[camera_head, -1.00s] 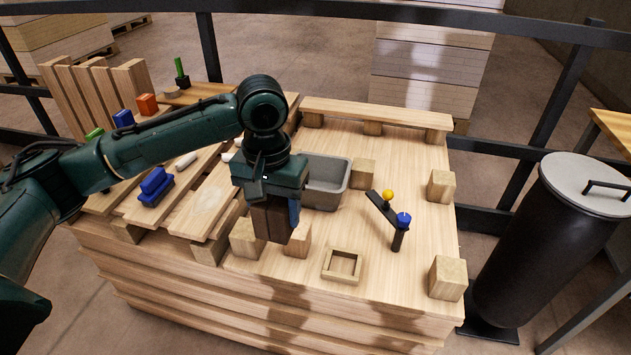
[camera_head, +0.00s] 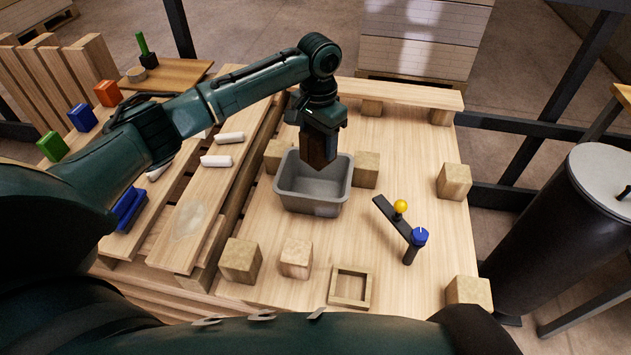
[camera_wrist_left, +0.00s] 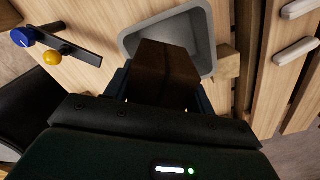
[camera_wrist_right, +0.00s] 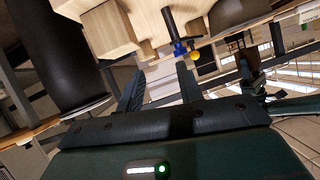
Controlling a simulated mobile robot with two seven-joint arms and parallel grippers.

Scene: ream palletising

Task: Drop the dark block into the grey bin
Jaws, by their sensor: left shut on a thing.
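The dark brown block (camera_head: 318,152) is held by my left gripper (camera_head: 320,128), which is shut on it. The block hangs over the back part of the grey bin (camera_head: 311,205), its lower end near the level of the rim. In the left wrist view the block (camera_wrist_left: 165,70) sits between the fingers of the left gripper (camera_wrist_left: 162,88), with the grey bin (camera_wrist_left: 207,35) behind it. The bin's visible floor is empty. My right gripper (camera_wrist_right: 160,88) shows in the right wrist view with its fingers apart and nothing between them.
Wooden cubes (camera_head: 240,261) stand around the bin, one (camera_head: 366,169) close at its right. A dark bar with a yellow ball (camera_head: 400,206) and blue knob (camera_head: 419,237) lies to the right. A square wooden frame (camera_head: 350,287) is in front. A black drum (camera_head: 548,235) stands at right.

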